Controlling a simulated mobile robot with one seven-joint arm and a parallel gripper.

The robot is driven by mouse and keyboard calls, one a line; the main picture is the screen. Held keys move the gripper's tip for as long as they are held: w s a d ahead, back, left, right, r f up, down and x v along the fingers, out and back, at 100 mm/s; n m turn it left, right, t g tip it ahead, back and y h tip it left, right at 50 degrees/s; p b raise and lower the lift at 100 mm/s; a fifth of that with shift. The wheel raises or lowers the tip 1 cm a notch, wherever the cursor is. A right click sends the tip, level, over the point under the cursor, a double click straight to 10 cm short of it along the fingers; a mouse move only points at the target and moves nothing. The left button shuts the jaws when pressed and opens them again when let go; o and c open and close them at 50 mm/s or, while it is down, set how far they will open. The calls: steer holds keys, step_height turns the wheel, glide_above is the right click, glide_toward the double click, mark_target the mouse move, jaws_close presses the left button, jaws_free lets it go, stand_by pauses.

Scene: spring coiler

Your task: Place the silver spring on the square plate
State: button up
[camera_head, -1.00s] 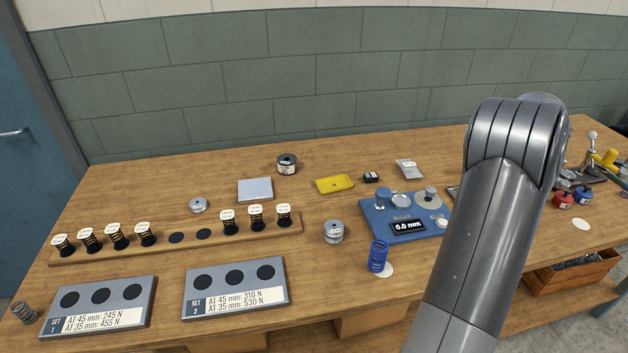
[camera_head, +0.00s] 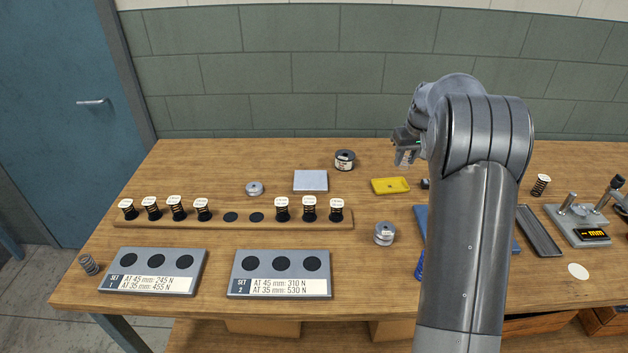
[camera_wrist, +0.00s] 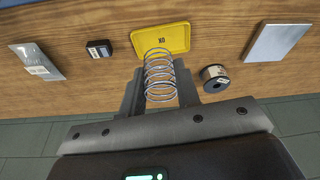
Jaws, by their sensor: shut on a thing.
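My gripper (camera_head: 405,157) is above the back of the bench, up and right of the yellow tray. In the wrist view, its two fingers (camera_wrist: 160,92) are shut on a silver spring (camera_wrist: 160,78). In the head view, I cannot make out the held spring clearly. The square plate (camera_head: 310,181) is a flat, light grey square, bare, lying at the back of the bench left of my gripper. It also shows at the right of the wrist view (camera_wrist: 283,43), apart from the spring.
A wire spool (camera_head: 345,160) and the yellow tray (camera_head: 390,185) lie between plate and gripper. A wooden rack (camera_head: 290,224) holds several labelled dark springs. Two set boards (camera_head: 215,272) lie in front.

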steer(key=w+a+n+y, duration=0.1)
steer(key=a+n, duration=0.3)
steer(key=a, duration=1.3)
glide_above(309, 184)
steer(key=f, duration=0.4)
steer(key=d+f, duration=0.1)
steer(key=f, duration=0.1)
steer(key=shift+s, duration=0.35)
steer(key=shift+a+f, duration=0.1)
steer(key=shift+a, duration=0.15)
steer(key=shift+f, duration=2)
steer(key=shift+f, duration=0.1)
steer(key=o, duration=0.9)
steer(key=shift+o, duration=0.2)
